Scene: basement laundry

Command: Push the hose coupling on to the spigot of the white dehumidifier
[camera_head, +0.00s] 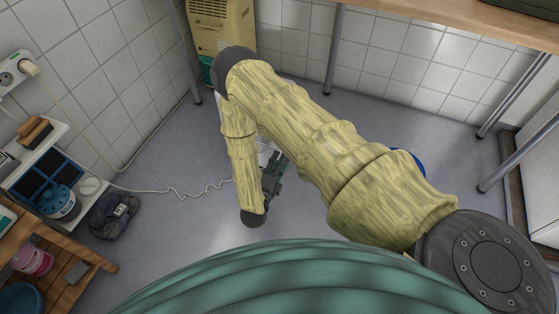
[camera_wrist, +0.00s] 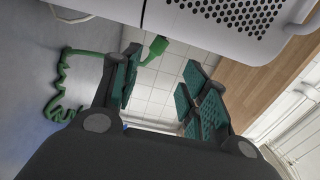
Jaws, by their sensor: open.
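The white dehumidifier (camera_wrist: 215,22), with a dark perforated grille, fills the top of the wrist view. In the head view only a pale sliver of it (camera_head: 265,152) shows behind my arm. A green hose (camera_wrist: 64,72) hangs in coils at the left of the wrist view and passes behind my left finger. Its green end, apparently the coupling (camera_wrist: 157,46), shows just past that fingertip, close to the dehumidifier's edge. I cannot tell whether they touch. I cannot make out the spigot. My gripper (camera_wrist: 162,66) is open, with tiled wall showing between its teal-padded fingers; it also shows in the head view (camera_head: 273,176).
A yellow appliance (camera_head: 222,24) stands by the back wall. A wooden worktop (camera_head: 440,22) on metal legs spans the back right. A white cable (camera_head: 165,191) crosses the floor from the left. Shelves (camera_head: 45,165) and a wooden rack (camera_head: 70,250) stand left. Open floor (camera_head: 165,240) lies between.

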